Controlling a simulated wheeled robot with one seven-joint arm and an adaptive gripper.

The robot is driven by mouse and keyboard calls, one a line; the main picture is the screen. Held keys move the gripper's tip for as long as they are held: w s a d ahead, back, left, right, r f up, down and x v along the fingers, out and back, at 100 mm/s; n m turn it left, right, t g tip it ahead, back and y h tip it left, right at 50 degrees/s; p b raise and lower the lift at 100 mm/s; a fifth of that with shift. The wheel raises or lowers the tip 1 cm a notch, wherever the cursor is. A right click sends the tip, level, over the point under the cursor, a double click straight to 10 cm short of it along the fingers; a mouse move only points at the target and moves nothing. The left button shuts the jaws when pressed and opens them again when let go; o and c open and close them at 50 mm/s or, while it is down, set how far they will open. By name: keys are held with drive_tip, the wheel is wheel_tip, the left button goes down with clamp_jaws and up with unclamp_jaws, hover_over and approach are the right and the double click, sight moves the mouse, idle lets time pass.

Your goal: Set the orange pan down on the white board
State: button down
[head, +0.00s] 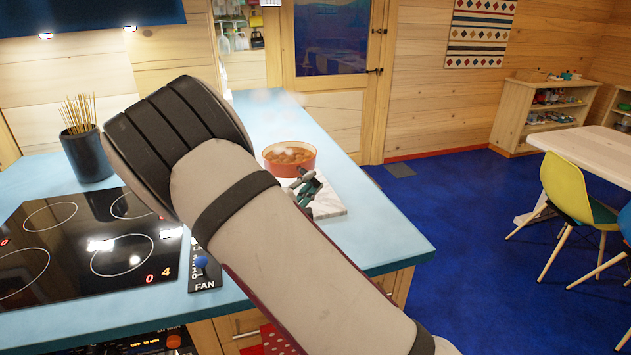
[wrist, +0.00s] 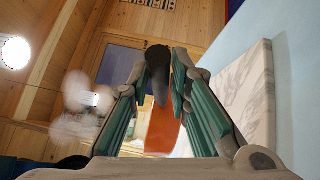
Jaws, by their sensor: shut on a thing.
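The orange pan (head: 289,162) holds brown food and looks level, with pale steam above it. It shows at the far end of the white board (head: 328,198), a marbled slab on the blue counter. My gripper (head: 304,187) is at the pan's near side, partly hidden behind my arm. In the wrist view my gripper (wrist: 160,65) is shut on the dark handle of the pan (wrist: 164,132). The white board (wrist: 247,98) lies to the right there, apart from my fingers. I cannot tell whether the pan's base touches the board.
The blue counter (head: 398,240) has free room right of the board. A black cooktop (head: 90,245) and a dark pot of sticks (head: 86,150) are at the left. A yellow chair (head: 566,190) and a table (head: 590,150) stand off to the right.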

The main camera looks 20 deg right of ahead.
drive_tip(key=shift+w+a+f+m+g+h, duration=0.35)
drive_tip(key=shift+a+f+m+g+h, duration=0.15)
drive_tip(key=shift+f+g, duration=0.2)
